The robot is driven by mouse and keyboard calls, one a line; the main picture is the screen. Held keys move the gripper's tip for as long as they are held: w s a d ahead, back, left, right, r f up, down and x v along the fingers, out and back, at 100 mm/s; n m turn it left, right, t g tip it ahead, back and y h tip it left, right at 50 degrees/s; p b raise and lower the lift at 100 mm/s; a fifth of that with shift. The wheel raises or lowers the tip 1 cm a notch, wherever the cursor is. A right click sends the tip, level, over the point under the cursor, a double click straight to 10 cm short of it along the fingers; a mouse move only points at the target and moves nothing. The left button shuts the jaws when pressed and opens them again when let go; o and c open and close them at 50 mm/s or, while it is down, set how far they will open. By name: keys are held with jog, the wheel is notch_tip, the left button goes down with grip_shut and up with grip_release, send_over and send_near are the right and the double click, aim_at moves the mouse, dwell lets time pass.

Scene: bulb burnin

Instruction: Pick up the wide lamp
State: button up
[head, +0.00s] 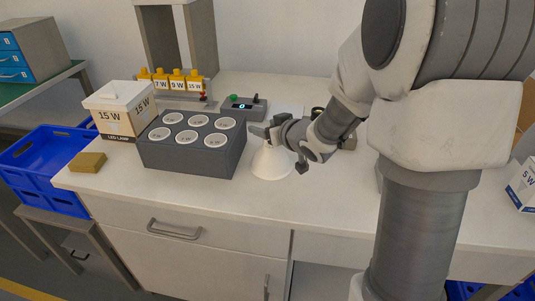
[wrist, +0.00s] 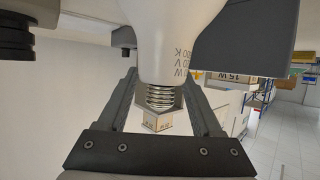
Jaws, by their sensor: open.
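The wide lamp (head: 271,163) is white and cone-shaped. It stands on the white bench, wide end down, just right of the dark grey tray. My gripper (head: 266,132) is at its narrow upper end in the head view and partly hides it. In the wrist view the lamp's white body (wrist: 166,38) with grey print and its metal screw base (wrist: 160,97) show between the fingers of my open gripper (wrist: 161,82). A gap shows between the screw base and each finger. I cannot tell whether either finger touches the neck.
The dark grey tray (head: 190,158) with several round white-faced lamps stands close left. Behind it are a small device with a green button (head: 243,104) and yellow-topped holders (head: 176,85). A 15 W carton (head: 118,110) and a tan block (head: 88,162) are at left. The bench front is clear.

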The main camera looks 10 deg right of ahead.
grip_shut()
dwell(0.3)
dwell(1.1)
